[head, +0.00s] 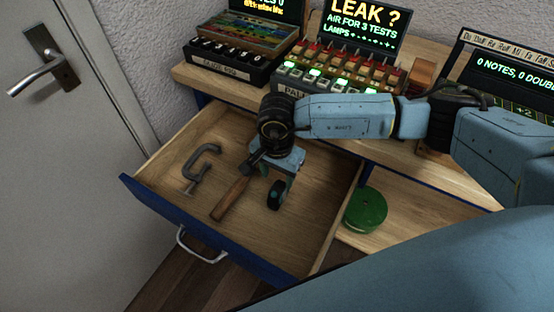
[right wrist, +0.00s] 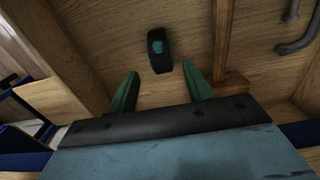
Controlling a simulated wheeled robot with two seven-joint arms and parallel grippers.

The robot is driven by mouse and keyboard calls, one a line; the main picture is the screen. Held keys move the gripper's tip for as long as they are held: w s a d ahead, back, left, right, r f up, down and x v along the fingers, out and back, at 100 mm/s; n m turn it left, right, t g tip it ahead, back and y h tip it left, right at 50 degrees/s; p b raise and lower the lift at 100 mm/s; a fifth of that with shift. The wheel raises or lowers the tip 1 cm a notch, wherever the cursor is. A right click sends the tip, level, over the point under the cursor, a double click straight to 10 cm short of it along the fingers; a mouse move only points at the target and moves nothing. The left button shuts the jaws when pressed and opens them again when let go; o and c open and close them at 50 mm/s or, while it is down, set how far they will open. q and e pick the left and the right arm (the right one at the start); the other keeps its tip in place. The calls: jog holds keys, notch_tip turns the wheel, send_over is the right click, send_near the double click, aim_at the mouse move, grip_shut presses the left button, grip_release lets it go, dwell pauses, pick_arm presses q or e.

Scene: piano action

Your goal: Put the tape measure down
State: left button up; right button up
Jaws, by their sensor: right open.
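The tape measure (head: 276,195), small, black and rounded with a teal centre, is in the open drawer (head: 152,202). In the right wrist view it (right wrist: 159,50) appears on the wooden drawer floor, just beyond the fingertips and roughly centred between them. My right gripper (head: 279,177) hangs over the drawer, pointing down, and partly covers the view near the tape measure in the head view. In the right wrist view its green fingers (right wrist: 161,78) are spread apart with nothing between them. My left gripper is not in view.
A wooden-handled hammer (head: 232,197) and a grey clamp (head: 200,168) lie left of the tape measure in the drawer. A green round object (head: 366,210) is on the shelf to the right. Lit devices (head: 335,75) stand on the bench above. The drawer's front right has bare floor.

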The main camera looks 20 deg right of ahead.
aim_at(277, 189)
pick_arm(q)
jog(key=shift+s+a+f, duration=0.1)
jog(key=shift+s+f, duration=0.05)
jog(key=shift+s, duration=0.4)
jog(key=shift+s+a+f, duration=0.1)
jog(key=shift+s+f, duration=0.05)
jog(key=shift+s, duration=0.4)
pick_arm(e)
jog(key=shift+r, duration=2.35)
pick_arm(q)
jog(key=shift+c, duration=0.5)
